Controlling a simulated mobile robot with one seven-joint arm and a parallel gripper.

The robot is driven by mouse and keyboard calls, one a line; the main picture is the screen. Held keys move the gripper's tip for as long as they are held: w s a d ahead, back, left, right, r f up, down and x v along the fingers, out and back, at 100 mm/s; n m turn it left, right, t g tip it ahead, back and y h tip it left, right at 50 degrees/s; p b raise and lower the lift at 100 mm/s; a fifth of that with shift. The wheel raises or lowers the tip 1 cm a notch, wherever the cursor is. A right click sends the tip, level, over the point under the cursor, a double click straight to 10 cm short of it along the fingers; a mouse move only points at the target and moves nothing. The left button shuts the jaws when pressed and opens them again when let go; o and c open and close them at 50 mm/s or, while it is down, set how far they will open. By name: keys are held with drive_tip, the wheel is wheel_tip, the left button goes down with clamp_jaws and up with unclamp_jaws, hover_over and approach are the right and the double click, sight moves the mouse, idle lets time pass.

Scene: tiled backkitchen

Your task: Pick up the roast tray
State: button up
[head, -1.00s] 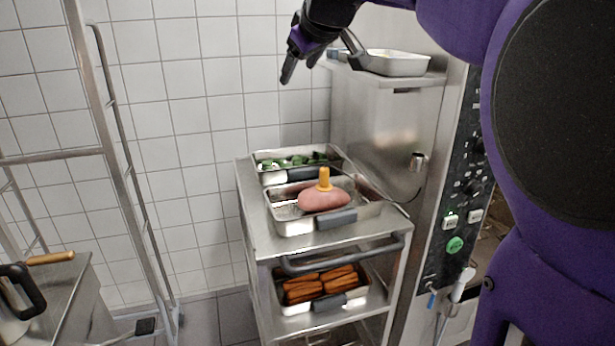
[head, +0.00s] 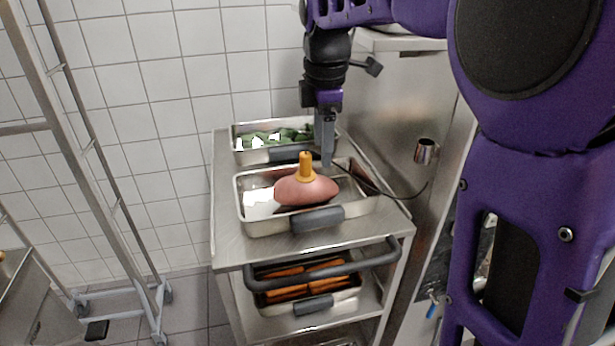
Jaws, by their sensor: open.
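The roast tray (head: 258,228) is a steel pan with a dark grey handle on its near side. It stands on the top shelf of a steel cart. A pink roast (head: 305,190) with a yellow-orange knob on top lies in it. My gripper (head: 326,150) points down above the far right part of the tray, behind the roast. It is open and holds nothing. The fingers overlap in this view, so the gap between them and their height above the tray rim are hard to tell.
A tray of green vegetables (head: 275,137) stands behind on the cart (head: 228,250). A lower shelf holds a tray of orange-brown food (head: 305,282). The cart has a dark push bar (head: 330,272) in front. A steel appliance (head: 390,115) is close on the right; a rack (head: 75,120) is left.

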drive_tip(key=n, duration=0.1)
drive_tip(key=b, duration=0.3)
hover_over(317, 213)
drive_tip(key=shift+g, duration=0.3)
drive_tip(key=f, duration=1.2)
drive_tip(key=shift+s+d, duration=0.15)
drive_tip(key=shift+d, duration=0.1)
drive_tip(key=f, duration=0.3)
drive_tip(key=f+b, duration=0.1)
drive_tip(key=f, duration=0.1)
drive_tip(key=shift+a+f, duration=0.1)
drive_tip(key=shift+a, duration=0.15)
clamp_jaws()
drive_tip(key=shift+w, duration=0.2)
